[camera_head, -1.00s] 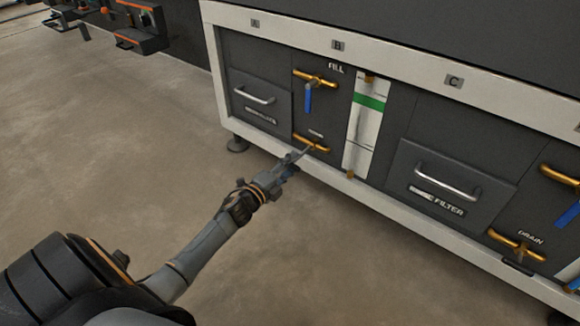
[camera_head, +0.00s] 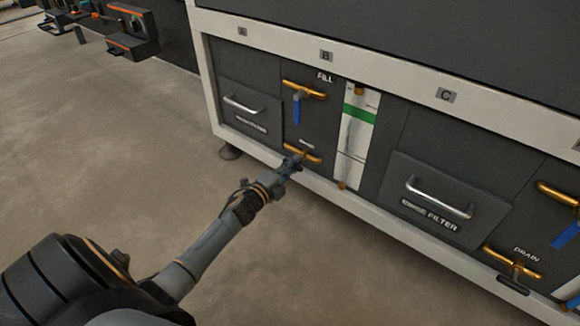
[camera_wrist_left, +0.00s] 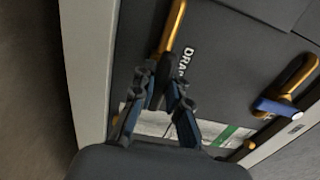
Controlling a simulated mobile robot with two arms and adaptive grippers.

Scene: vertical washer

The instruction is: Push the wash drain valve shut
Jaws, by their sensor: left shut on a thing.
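The wash drain valve (camera_head: 304,156) is a brass pipe low on panel B, under the FILL valve. Its brass pipe (camera_wrist_left: 172,30) and the DRAIN label (camera_wrist_left: 185,62) show in the left wrist view. My left gripper (camera_head: 293,160) reaches it from the front left and overlaps its lower part. In the left wrist view my left gripper (camera_wrist_left: 167,88) has its fingertips close together beside the pipe's end, shut on the valve's handle. My right gripper is not in view.
The FILL valve (camera_head: 302,90) above has a blue lever hanging down. A white level gauge (camera_head: 353,140) with a green band stands to the right. Drawers with metal handles (camera_head: 243,105) (camera_head: 440,197) flank them. The cabinet's white lower rail (camera_head: 370,210) runs below; the floor in front is clear.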

